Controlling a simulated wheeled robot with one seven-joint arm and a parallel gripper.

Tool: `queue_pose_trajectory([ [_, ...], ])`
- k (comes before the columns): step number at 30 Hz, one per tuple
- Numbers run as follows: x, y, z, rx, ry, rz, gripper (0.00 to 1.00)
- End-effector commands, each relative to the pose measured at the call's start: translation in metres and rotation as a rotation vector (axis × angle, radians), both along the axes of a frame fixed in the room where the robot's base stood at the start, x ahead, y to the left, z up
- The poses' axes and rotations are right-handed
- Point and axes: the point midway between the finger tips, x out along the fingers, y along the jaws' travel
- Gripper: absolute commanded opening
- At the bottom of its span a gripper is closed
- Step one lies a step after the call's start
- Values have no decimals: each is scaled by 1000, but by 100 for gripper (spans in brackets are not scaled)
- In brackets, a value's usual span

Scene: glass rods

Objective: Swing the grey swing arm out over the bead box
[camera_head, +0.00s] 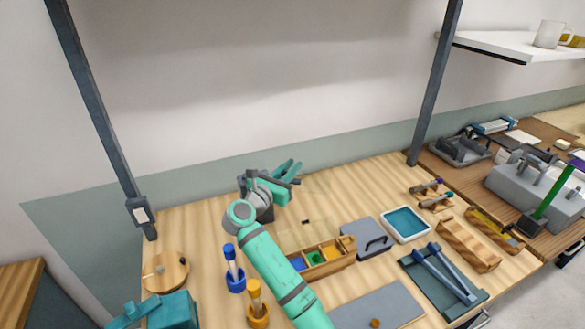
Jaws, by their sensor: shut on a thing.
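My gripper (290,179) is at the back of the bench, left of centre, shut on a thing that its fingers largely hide. A small dark grey part shows at the fingertips and seems to belong to the grey swing arm (297,182). The arm's full length and direction cannot be made out behind my gripper and wrist. The bead box (349,247) is a low wooden box with blue, green and yellow compartments. It lies in front of my gripper and slightly right, partly hidden by my teal forearm.
A blue holder (236,282) and an orange holder (258,312) stand left of my forearm. A grey lidded case (366,238) and a blue-lined tray (405,224) are right of the box. Dark uprights rise at both back corners.

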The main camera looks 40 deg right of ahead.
Motion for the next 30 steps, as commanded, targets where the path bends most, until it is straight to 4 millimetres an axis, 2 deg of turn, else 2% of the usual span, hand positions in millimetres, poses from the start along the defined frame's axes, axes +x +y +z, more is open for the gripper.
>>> queue_pose_trajectory([
  [7, -1, -1, 0, 1, -1, -3, 0],
  [8, -1, -1, 0, 1, -1, -3, 19],
  [10, 0, -1, 0, 1, -1, -2, 35],
  [21, 0, 0, 4, 0, -1, 0, 35],
  [27, -1, -1, 30, 0, -4, -2, 35],
  [30, -12, 3, 46, 2, -6, -4, 35],
])
